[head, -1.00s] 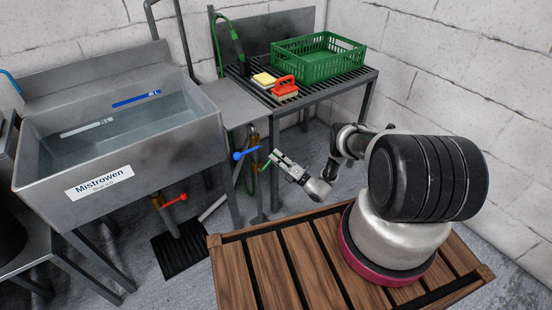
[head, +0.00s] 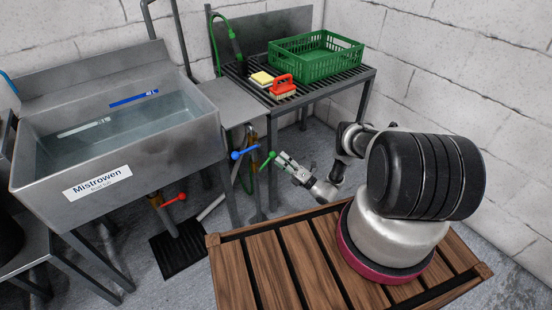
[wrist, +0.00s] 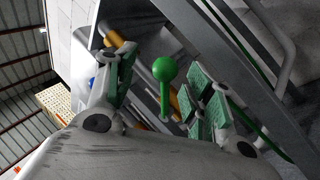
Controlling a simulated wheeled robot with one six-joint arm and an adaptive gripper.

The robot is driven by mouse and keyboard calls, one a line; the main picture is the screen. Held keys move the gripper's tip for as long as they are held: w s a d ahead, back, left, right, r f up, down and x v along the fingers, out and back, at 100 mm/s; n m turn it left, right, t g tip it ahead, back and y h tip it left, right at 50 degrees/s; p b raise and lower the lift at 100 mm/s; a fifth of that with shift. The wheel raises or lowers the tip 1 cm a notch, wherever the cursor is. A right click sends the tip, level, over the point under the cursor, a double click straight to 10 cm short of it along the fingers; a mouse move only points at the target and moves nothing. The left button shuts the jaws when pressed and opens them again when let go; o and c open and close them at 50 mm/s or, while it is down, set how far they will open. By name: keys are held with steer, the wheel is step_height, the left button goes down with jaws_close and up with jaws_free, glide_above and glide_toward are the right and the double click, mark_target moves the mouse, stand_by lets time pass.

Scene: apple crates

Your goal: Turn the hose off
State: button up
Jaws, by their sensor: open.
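A green ball-ended lever (head: 268,160) sits on the pipework below the steel shelf beside the tub. In the wrist view the green lever (wrist: 165,72) stands in the gap between my fingers, without visible contact. My gripper (head: 285,162) is open and empty, just right of the lever in the head view. A blue lever (head: 244,153) is just left of the green one. A red lever (head: 176,198) is under the tub.
The water-filled tub (head: 128,165) stands at left. A slatted rack (head: 345,82) carries a green crate (head: 325,72), a red brush (head: 283,84) and a yellow sponge (head: 262,78). A wooden slatted platform (head: 262,265) is in front. Table legs stand close to the levers.

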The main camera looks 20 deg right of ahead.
steer(key=s+d, duration=0.5)
steer(key=s, duration=0.2)
steer(key=shift+d, duration=0.35)
steer(key=shift+s, duration=0.1)
